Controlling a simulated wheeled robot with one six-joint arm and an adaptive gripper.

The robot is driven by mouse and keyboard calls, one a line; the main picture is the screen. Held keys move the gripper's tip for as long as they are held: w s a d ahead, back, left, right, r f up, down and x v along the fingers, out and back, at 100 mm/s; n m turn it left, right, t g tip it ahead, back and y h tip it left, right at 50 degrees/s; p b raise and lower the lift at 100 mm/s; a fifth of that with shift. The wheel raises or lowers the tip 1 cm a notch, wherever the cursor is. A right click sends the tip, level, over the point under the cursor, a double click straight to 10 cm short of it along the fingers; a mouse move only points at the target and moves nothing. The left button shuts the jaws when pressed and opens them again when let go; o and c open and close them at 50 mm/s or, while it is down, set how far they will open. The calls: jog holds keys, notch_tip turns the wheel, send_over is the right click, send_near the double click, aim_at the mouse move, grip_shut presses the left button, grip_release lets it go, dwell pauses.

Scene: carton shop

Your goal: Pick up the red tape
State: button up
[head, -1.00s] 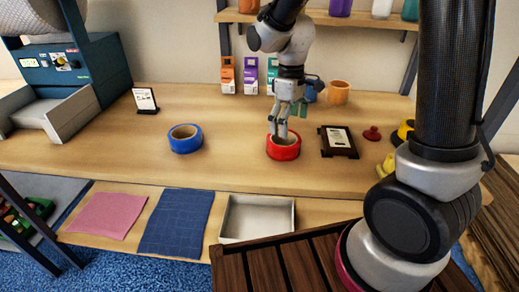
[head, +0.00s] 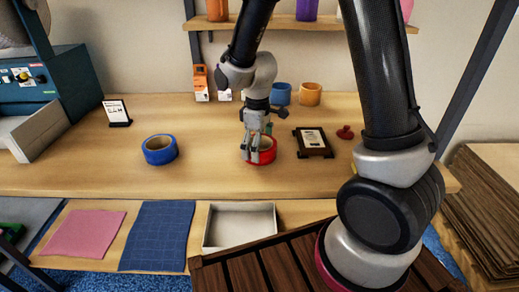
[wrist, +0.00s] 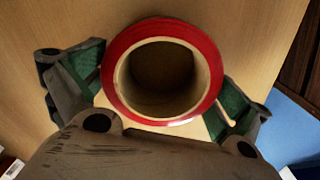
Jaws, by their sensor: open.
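The red tape (head: 269,155) is a roll lying flat on the wooden table, with its round hole facing up. It also shows in the wrist view (wrist: 121,88), at the upper middle between my two fingers. My gripper (head: 254,154) points down at the roll and partly hides its left side in the head view. In the wrist view my gripper (wrist: 160,93) is open, with one green-padded finger on each side of the roll. The roll's outer wall is near both pads; I cannot tell whether they touch it.
A blue tape roll (head: 160,158) lies to the left. A black framed card (head: 313,142) and a small red knob-like object (head: 345,132) are to the right. An empty white tray (head: 239,229) and two cloths sit along the front. The table between the rolls is clear.

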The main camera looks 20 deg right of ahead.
jog(key=c, duration=0.8)
